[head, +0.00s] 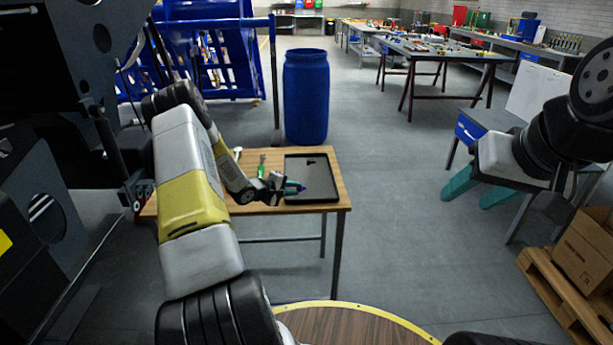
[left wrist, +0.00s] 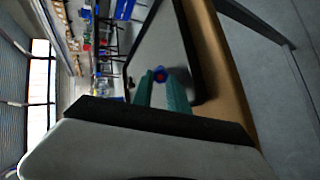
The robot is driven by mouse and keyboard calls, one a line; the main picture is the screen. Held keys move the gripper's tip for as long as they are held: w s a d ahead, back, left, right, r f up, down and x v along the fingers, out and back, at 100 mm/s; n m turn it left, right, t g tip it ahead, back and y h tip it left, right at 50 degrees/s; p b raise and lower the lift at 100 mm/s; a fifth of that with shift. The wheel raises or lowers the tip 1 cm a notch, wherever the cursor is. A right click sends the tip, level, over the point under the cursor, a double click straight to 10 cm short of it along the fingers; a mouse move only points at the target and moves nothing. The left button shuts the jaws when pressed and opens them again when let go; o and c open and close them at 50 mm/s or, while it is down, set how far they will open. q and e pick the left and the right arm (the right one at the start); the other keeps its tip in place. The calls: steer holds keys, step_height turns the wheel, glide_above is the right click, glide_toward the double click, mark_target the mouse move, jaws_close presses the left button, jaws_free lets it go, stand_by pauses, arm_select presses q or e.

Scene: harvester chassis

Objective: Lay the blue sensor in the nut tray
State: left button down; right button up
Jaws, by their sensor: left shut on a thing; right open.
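The blue sensor (head: 298,187) is held in my left gripper (head: 287,189), at the left part of the nut tray (head: 318,180) in the head view. In the left wrist view, the sensor's round blue end with a red centre (left wrist: 160,75) shows between the tips of the teal fingers (left wrist: 160,88). The tray is a shallow dark tray lying on a small wooden table; it also shows behind the sensor in the wrist view (left wrist: 160,45). The height of the sensor above the tray is hard to tell. My right gripper (head: 467,199) is open and empty, far right of the table.
The wooden table (head: 343,187) also holds a green-handled tool (head: 261,168) and a pale tool (head: 238,152), left of the tray. A blue barrel (head: 306,97) stands behind it. The dark chassis (head: 70,110) fills the left. A cardboard box (head: 588,245) sits on a pallet at right.

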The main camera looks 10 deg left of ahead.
arm_select(q)
steer(key=c, duration=1.2)
jaws_free()
steer(key=shift+f, duration=0.1)
steer(key=shift+s, duration=0.1)
steer(key=v, duration=0.7)
steer(key=shift+s+a+r, duration=0.1)
steer(key=shift+s+r, duration=0.1)
steer(key=shift+r, duration=0.15)
